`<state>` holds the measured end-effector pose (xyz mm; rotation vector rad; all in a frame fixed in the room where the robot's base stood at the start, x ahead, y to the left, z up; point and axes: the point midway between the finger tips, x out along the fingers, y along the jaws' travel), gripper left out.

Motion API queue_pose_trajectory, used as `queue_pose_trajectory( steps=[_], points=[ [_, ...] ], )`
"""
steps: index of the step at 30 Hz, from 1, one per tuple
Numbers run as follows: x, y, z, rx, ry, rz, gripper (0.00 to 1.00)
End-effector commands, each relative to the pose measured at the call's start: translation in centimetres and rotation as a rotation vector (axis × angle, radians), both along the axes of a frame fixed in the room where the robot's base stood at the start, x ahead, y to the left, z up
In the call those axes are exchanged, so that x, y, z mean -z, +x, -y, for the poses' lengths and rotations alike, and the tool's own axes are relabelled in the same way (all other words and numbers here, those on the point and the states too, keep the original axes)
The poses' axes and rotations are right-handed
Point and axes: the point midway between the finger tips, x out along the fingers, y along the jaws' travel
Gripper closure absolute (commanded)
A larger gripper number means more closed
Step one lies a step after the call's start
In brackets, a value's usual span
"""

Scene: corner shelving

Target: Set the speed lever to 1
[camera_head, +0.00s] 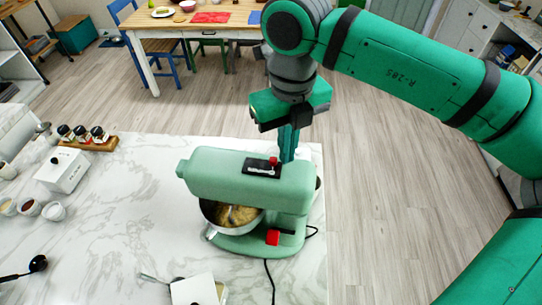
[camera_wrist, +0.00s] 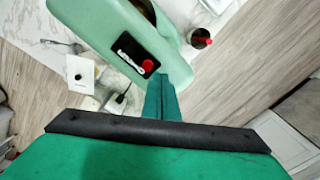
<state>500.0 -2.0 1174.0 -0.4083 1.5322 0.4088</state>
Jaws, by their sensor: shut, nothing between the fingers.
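The green stand mixer (camera_head: 235,175) stands on the marble counter. On top of its head is a black panel (camera_head: 262,169) with a pale slot and scale; the numbers are too small to read. The red lever knob (camera_head: 273,160) sits at the slot's right end in the head view. It also shows in the wrist view (camera_wrist: 147,65). My gripper (camera_head: 288,154) points down at the right, far side of the mixer head, close beside the knob. Its fingers (camera_wrist: 160,85) are together and empty. I cannot tell whether they touch the mixer head.
A steel bowl (camera_head: 213,226) with dough sits under the mixer head. A red switch (camera_head: 272,237) is on the mixer base, and a black cord (camera_head: 268,275) runs forward. Spice jars (camera_head: 82,135) and a white box (camera_head: 62,170) stand left. The counter between is clear.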

Motion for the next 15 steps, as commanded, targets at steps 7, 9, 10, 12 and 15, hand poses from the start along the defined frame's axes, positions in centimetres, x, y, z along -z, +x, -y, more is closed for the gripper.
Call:
queue_pose_trajectory(
  steps=[7,9,10,12,15],
  points=[
    [0.00,0.03,-0.12,0.002,0.000,0.000,1.00],
    [0.00,0.04,-0.33,0.000,0.000,0.000,1.00],
    [0.00,0.04,-0.41,-0.001,0.000,0.000,1.00],
    [0.00,0.06,-0.59,-0.003,0.000,0.000,1.00],
    [0.00,0.08,-0.79,-0.004,0.000,0.000,1.00]
  ],
)
